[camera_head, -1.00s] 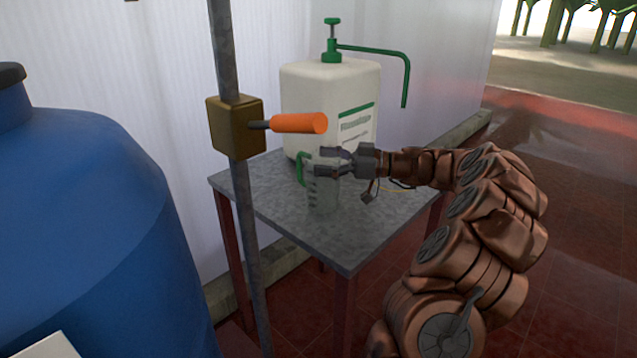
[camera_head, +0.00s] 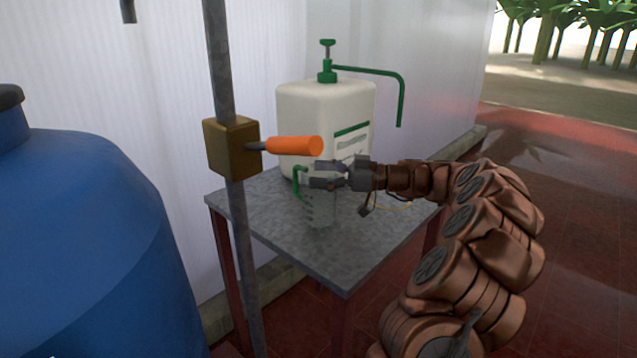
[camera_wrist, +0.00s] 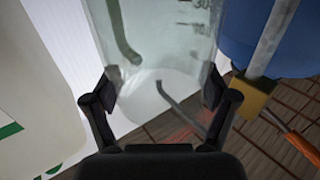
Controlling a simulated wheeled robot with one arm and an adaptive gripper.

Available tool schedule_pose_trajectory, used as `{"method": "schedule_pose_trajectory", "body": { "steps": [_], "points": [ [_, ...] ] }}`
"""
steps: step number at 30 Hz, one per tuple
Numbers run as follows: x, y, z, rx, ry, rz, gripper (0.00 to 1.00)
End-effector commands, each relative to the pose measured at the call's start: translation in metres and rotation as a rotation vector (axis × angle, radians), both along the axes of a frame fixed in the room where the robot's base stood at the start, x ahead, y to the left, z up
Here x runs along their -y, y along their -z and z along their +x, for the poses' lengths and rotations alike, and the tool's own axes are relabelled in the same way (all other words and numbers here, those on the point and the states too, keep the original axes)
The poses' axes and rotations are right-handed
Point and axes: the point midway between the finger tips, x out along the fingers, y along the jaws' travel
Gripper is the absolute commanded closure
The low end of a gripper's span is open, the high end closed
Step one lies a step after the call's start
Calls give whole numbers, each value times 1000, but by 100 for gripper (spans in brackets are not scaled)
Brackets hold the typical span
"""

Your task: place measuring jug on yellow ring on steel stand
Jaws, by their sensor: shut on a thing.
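The measuring jug (camera_head: 320,211) is a clear, see-through vessel with a green handle on its left and dark graduation marks. My gripper (camera_head: 318,175) is shut around its upper part from the right. In the wrist view the jug (camera_wrist: 160,45) fills the space between the two fingers of my gripper (camera_wrist: 160,93). The jug appears upright in front of the grey steel stand's top (camera_head: 350,250). I cannot tell whether its base touches the top or hangs just above it.
A white sprayer tank (camera_head: 310,110) with green pump and spout stands at the back of the stand. A vertical pipe (camera_head: 243,260) with a brass valve block (camera_head: 230,147) and orange handle (camera_head: 295,146) rises at the left front. A blue barrel (camera_head: 80,230) is further left. The stand's front is bare.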

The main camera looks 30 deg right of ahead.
Motion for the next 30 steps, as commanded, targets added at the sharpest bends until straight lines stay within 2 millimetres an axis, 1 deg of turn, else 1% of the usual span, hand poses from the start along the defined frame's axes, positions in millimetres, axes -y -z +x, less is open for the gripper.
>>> {"method": "schedule_pose_trajectory", "body": {
  "steps": [1,5,12,18,24,30],
  "points": [
    [0,-11,0,4,0,-2,80],
    [-1,-40,0,4,-1,-2,80],
    [-1,-111,0,7,0,-4,80],
    [-1,-164,0,5,0,-3,80],
    [0,-207,1,3,1,0,80],
    [-1,-237,1,0,-1,0,80]
  ]
}}
